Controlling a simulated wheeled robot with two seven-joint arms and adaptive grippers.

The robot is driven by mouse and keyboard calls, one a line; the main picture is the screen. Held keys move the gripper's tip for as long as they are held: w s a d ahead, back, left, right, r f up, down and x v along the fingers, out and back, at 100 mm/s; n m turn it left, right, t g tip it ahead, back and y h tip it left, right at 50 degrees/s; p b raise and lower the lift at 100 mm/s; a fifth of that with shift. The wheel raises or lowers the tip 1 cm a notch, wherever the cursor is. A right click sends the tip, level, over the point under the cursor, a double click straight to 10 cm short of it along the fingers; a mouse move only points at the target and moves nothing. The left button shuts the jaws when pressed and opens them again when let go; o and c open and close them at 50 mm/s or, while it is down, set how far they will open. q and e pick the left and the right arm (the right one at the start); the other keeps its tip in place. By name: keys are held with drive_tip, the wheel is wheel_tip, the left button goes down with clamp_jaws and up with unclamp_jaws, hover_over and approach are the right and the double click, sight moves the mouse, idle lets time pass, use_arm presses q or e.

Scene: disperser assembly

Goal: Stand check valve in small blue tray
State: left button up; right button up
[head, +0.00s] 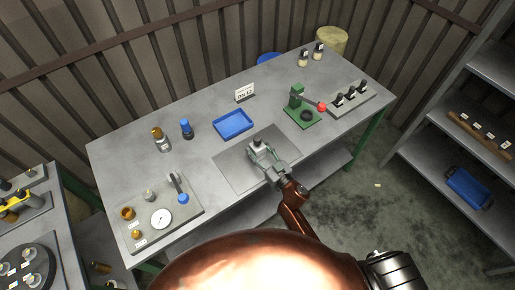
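The small blue tray (219,129) lies flat and looks empty on the grey workbench, left of and beyond my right gripper. My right gripper (259,150) is above a darker grey mat (230,166) in the middle of the bench. A small pale part with a dark top shows at its fingertips, too small to tell whether it is held or is the check valve. Small brass and grey parts (127,213) stand on a grey board (156,243) at the bench's left end; I cannot tell whether one is the check valve. My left gripper is out of view.
A brown-capped bottle (162,143) and a blue-capped bottle (187,130) stand left of the tray. A sign (244,93) stands behind it. A green press (299,108) with a red knob and a rack of dark-topped parts (351,101) are at the right.

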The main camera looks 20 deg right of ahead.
drive_tip(key=shift+o, duration=1.4)
